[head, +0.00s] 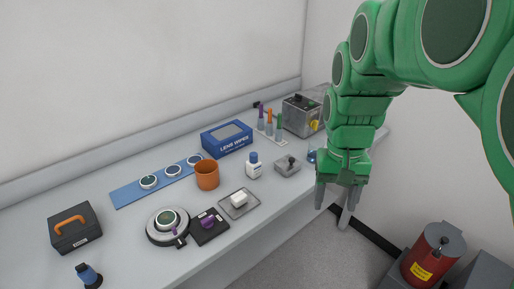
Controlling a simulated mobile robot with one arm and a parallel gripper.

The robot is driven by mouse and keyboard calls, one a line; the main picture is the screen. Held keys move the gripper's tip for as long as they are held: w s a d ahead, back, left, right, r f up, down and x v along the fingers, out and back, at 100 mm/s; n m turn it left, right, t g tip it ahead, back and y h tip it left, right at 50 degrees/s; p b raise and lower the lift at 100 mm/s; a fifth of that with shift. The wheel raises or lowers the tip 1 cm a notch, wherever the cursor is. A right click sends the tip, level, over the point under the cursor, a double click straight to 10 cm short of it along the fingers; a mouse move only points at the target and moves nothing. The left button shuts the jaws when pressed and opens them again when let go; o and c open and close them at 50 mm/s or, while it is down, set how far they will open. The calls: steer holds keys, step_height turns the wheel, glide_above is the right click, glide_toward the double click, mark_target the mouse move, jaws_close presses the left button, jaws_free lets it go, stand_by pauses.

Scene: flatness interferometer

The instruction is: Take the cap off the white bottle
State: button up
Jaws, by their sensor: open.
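The white bottle (254,170) stands upright on the bench, right of the orange cup. Its blue cap (253,156) sits on its top. My gripper (333,207) hangs at the end of my green arm, with its grey fingers pointing down and apart. It is empty, to the right of the bottle and apart from it, in front of the bench's edge in the picture.
The orange cup (207,174), a blue lens wipes box (227,139) and a small grey block with a knob (287,166) stand around the bottle. A grey tray (251,210) with a white block lies in front. A red canister (431,254) stands lower right.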

steer(key=w+a, duration=0.3)
steer(key=w, duration=0.8)
steer(key=t, duration=0.1)
glide_above(254, 154)
steer(key=f, duration=1)
steer(key=shift+s+d+f, duration=0.1)
steer(key=shift+s+d, duration=0.05)
steer(key=shift+d, duration=0.1)
steer(key=shift+w+a+f, duration=0.25)
steer(key=shift+f, duration=0.05)
steer(key=shift+s+a+f, duration=0.1)
steer(key=shift+f, duration=1.85)
steer(key=shift+s+f, duration=0.1)
steer(key=shift+f, duration=1.85)
steer(key=shift+c, duration=0.3)
steer(key=c, duration=1)
steer(key=shift+r, duration=0.1)
